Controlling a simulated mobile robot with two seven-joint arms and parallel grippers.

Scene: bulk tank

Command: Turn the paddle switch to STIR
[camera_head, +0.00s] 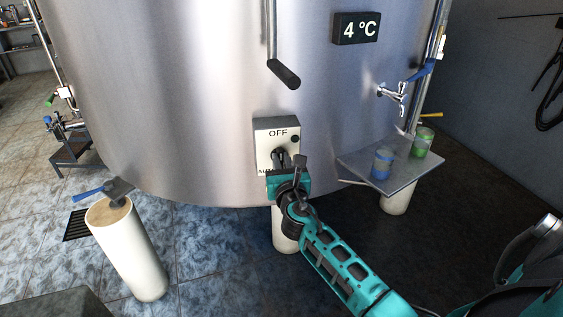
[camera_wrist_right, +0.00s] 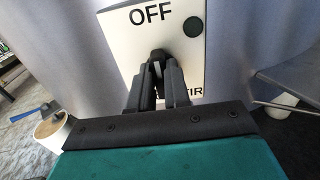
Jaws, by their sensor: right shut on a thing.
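The switch plate (camera_head: 263,148) is a pale panel on the front of the steel tank, with OFF at its top and part of another label at its lower left. In the right wrist view the plate (camera_wrist_right: 122,31) shows OFF, a dark green round spot and the letters "IR" at the lower right. My right gripper (camera_head: 284,160) is at the plate, shut on the dark paddle switch (camera_wrist_right: 158,56). The fingers hide most of the paddle, so its exact angle is hard to tell. My left gripper is not in view.
A black-gripped lever (camera_head: 284,74) hangs above the plate. A white post (camera_head: 128,250) stands at left.

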